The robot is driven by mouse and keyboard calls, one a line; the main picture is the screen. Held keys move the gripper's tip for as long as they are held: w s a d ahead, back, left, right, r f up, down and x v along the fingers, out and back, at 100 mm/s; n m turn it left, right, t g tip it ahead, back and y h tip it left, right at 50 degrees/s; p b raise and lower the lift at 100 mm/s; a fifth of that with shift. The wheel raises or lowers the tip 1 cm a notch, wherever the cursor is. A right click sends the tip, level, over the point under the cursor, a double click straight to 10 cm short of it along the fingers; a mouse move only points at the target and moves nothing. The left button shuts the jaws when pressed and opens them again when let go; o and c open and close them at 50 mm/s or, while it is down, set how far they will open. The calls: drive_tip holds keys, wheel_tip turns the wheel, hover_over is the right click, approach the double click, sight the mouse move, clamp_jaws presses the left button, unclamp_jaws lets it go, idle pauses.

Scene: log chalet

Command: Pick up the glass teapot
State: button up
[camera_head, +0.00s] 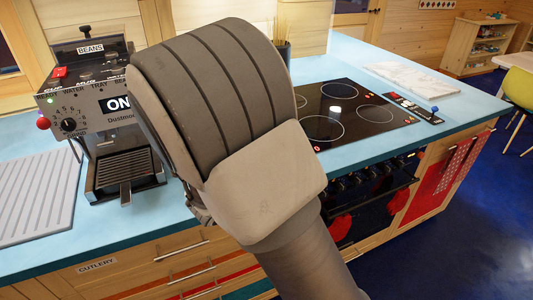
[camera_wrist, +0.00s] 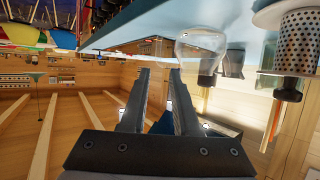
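In the wrist view, which looks upside down, a clear glass vessel (camera_wrist: 200,52), likely the glass teapot, stands against the blue counter edge. A dark part shows beside it. My gripper (camera_wrist: 161,72) is open, with its two dark fingers apart and nothing seen between them. The glass vessel is just beyond the fingertips and to the right in the picture, and no contact shows. In the head view I cannot see the teapot. My large arm link covers the middle of the counter there, and my gripper is hidden behind it.
A coffee machine (camera_head: 120,112) stands left on the blue counter (camera_head: 60,258). A black cooktop (camera_head: 345,115) and a pale marble board (camera_head: 412,78) are at the right. A dark holder with thin sticks (camera_head: 282,38) stands behind my arm. A perforated metal cylinder (camera_wrist: 299,42) is near the glass vessel.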

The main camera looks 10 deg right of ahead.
drive_tip(key=b+x, duration=0.2)
drive_tip(key=x, duration=0.9)
drive_tip(key=shift+w+d+f, duration=0.1)
drive_tip(key=shift+w+d, duration=0.1)
drive_tip(key=shift+d, duration=0.05)
drive_tip(key=shift+r+b+x, duration=0.15)
drive_tip(key=shift+b+x, duration=0.1)
drive_tip(key=shift+x, duration=1.2)
drive_tip(key=shift+r+b+x, duration=0.15)
drive_tip(key=shift+b+x, duration=0.05)
drive_tip(key=shift+x, duration=1.25)
drive_tip(key=shift+d, duration=0.2)
clamp_jaws()
